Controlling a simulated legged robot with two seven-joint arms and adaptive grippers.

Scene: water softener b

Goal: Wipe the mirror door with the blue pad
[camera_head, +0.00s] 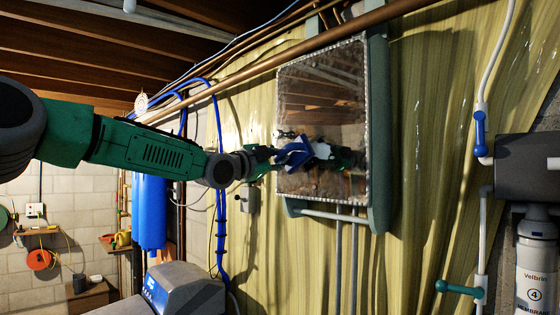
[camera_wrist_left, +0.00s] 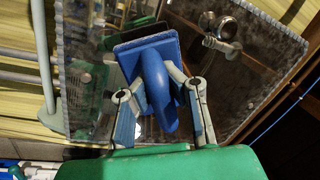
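The mirror door (camera_head: 325,100) is a tall, smudged, speckled panel on the wall cabinet; it fills much of the left wrist view (camera_wrist_left: 240,90). The blue pad (camera_head: 293,153) is at its lower left part, in front of the glass. In the left wrist view the pad (camera_wrist_left: 143,52) shows its flat blue head and thick rounded handle. My left gripper (camera_head: 277,157) is shut on the handle, with a finger on each side. The mirror reflects the pad and gripper. Whether the pad touches the glass, I cannot tell. My right gripper is not in view.
A copper pipe (camera_head: 265,66) runs above the mirror. A blue cylinder (camera_head: 149,212) hangs under my left arm, above a grey unit (camera_head: 187,287). A white filter (camera_head: 534,270) is at far right.

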